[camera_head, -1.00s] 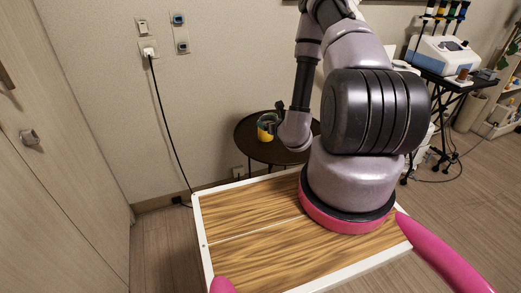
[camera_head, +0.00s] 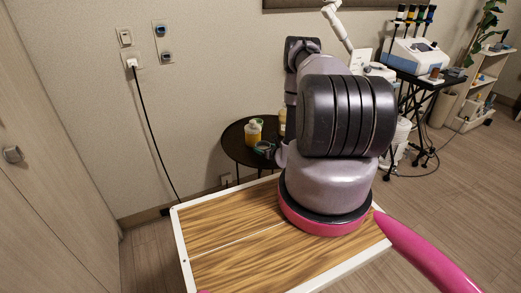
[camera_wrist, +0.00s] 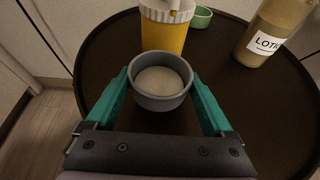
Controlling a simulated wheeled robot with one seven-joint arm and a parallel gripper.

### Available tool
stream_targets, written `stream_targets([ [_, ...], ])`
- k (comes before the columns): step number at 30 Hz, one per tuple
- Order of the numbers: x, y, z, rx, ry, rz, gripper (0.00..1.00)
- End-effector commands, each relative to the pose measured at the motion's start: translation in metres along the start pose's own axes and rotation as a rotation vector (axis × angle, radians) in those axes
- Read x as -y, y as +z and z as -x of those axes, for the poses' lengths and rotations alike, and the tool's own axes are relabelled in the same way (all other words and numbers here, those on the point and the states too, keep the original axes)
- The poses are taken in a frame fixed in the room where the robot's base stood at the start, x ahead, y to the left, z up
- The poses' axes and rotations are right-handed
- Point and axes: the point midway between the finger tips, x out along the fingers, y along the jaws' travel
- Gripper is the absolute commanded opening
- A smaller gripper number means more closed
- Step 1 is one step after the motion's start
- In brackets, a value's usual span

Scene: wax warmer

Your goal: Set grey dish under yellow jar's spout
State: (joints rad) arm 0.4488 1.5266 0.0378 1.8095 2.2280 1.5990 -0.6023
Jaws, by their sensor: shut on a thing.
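The yellow jar (camera_wrist: 163,36) has a white top with a spout (camera_wrist: 178,10) and stands on the dark round table (camera_wrist: 105,50). The jar also shows in the head view (camera_head: 253,134). The grey dish (camera_wrist: 159,103) is round, with a pale inside, and sits directly on the near side of the jar in the wrist view. My gripper (camera_wrist: 160,80) is shut on the dish, with one green finger on each side. The dish looks level. I cannot tell whether it touches the table or the jar. In the head view my gripper (camera_head: 266,149) is beside the jar.
A small green bowl (camera_wrist: 200,17) stands behind the jar to the right. A lotion bottle (camera_wrist: 277,30) stands farther right. The table's left side is bare. A black cord (camera_head: 155,130) hangs on the wall, and a trolley with a device (camera_head: 412,53) stands far right.

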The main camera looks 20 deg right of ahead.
Motion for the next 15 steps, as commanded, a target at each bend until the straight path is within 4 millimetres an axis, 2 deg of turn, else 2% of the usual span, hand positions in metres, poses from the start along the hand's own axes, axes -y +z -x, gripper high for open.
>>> stream_targets([
  [5, 0.000, -0.002, -0.015, 0.000, 0.000, 0.000, 0.17],
  [10, -0.001, -0.008, -0.039, 0.000, 0.001, 0.000, 0.17],
  [15, -0.001, -0.011, -0.047, 0.000, 0.000, -0.001, 0.17],
])
